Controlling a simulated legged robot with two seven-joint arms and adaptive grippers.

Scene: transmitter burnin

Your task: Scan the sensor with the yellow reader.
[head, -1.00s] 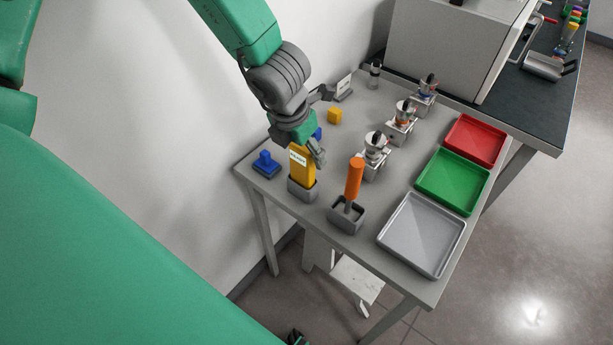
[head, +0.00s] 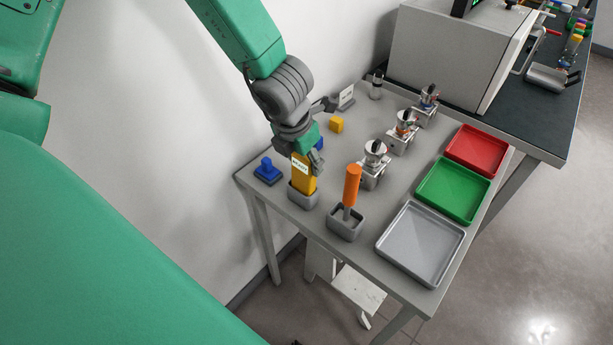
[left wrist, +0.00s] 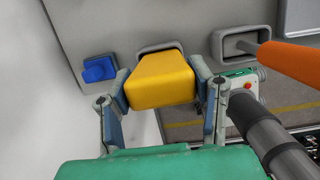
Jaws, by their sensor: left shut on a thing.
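The yellow reader (head: 303,179) stands upright in a grey holder (head: 302,200) near the table's left front edge, with a white label on it. My left gripper (head: 308,160) is around its upper part. In the left wrist view the yellow reader (left wrist: 160,82) sits between both fingers (left wrist: 163,95), which are shut on it, and its lower end is in the grey holder (left wrist: 158,47). Several silver sensor-like units (head: 374,160) stand in a row on metal blocks right of the gripper; which one is the sensor I cannot tell. My right gripper is not in view.
An orange-handled tool (head: 351,186) stands in a grey holder right of the reader. A blue stamp-like piece (head: 267,170) lies left. Grey (head: 421,243), green (head: 453,190) and red (head: 477,150) trays line the right side.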

